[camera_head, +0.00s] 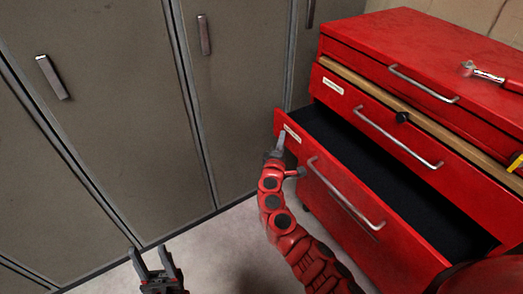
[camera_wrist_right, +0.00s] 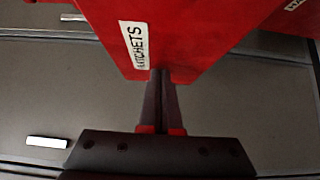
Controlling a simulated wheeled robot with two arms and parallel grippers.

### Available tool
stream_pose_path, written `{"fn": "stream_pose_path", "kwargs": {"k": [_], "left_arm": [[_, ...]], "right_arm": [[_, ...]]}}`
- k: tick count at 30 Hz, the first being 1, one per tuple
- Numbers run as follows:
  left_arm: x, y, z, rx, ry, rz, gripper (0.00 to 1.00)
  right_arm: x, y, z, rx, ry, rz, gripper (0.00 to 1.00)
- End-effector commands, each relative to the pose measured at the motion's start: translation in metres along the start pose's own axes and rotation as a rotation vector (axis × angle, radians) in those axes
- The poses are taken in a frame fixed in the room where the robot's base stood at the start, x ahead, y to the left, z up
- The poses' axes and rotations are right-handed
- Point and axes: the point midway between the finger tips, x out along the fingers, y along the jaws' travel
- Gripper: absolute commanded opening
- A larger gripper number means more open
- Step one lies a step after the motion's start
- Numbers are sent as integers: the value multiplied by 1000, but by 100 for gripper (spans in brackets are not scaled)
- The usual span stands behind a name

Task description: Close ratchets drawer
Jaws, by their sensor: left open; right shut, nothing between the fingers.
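The ratchets drawer (camera_head: 335,195) is the pulled-out red drawer of the tool cabinet, with a long metal handle (camera_head: 345,192) on its front. Its black inside looks empty. Its white label reads partly "RATCHETS" in the right wrist view (camera_wrist_right: 138,46). My right gripper (camera_head: 281,141) is shut with nothing in it. Its fingertips (camera_wrist_right: 160,75) are at the drawer front's left end, below and beside the label, and look to touch or nearly touch it. My left gripper (camera_head: 153,260) is open and empty at the bottom left, above the floor and apart from the cabinet.
Grey lockers (camera_head: 100,110) with vertical handles stand to the left. Above the open drawer is a closed drawer (camera_head: 375,120) with a handle and a black knob. A wrench-like tool (camera_head: 485,73) lies on the red cabinet top (camera_head: 420,45). The floor (camera_head: 225,250) between lockers and cabinet is clear.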

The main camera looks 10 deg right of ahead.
Motion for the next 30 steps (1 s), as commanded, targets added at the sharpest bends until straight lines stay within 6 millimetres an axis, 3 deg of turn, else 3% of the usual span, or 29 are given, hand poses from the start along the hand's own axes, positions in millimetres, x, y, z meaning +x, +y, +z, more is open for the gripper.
{"fn": "stream_pose_path", "kwargs": {"k": [6,12,19,30], "left_arm": [[-22,1,4,0,0,0,50],[-38,2,6,0,0,0,50],[-47,2,8,0,0,0,50],[-48,2,8,0,0,0,50]], "right_arm": [[50,-5,52,1,-8,0,0],[83,-5,84,2,-6,-1,0],[104,-3,104,2,-1,-1,0],[110,1,111,-1,-3,2,0]]}}
